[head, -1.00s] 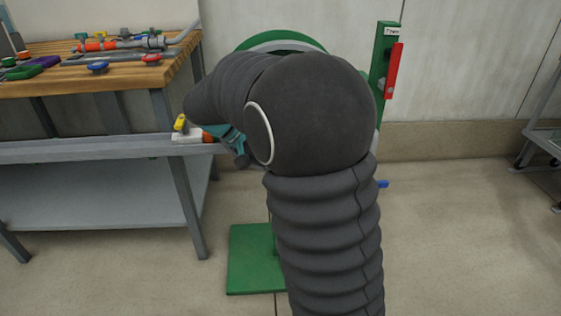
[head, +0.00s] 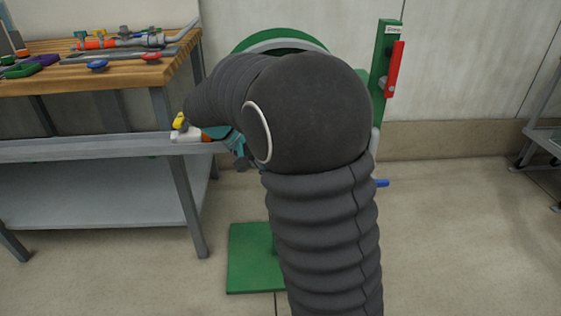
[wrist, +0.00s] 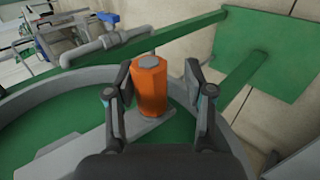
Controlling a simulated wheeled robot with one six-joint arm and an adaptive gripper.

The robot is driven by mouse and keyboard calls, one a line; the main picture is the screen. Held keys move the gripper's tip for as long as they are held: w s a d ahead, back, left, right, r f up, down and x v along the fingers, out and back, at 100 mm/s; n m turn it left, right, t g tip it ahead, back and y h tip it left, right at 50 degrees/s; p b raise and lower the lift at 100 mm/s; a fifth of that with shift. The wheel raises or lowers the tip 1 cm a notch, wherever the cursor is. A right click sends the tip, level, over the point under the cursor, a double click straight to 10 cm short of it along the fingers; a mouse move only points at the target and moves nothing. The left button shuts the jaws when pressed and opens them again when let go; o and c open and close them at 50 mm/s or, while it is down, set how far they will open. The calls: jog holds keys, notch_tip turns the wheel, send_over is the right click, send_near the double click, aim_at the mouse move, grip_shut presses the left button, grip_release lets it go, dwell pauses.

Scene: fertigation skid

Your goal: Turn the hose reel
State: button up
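The hose reel shows in the head view as a green and grey rim (head: 280,38) behind my arm, which hides most of it. In the wrist view its grey rim (wrist: 45,90) curves around a green disc, with a grey crank arm (wrist: 75,148) across it. An upright orange handle (wrist: 149,90) stands on the crank arm. My gripper (wrist: 162,95) is open around the handle, one finger on each side. The left finger is close to the handle; a clear gap shows on the right. Contact on the left cannot be told.
A green post (head: 382,55) with a red lever (head: 395,70) stands right of the reel. A green base plate (head: 250,262) lies on the floor. A workbench (head: 110,72) with fittings and tools stands left. A cart (head: 545,145) is far right. Floor between is clear.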

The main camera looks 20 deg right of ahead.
jog(key=shift+r, duration=0.3)
jog(key=shift+a+r, duration=0.1)
jog(key=shift+r, duration=0.05)
jog(key=v, duration=1.1)
jog(key=shift+a, duration=0.25)
jog(key=shift+w, duration=0.1)
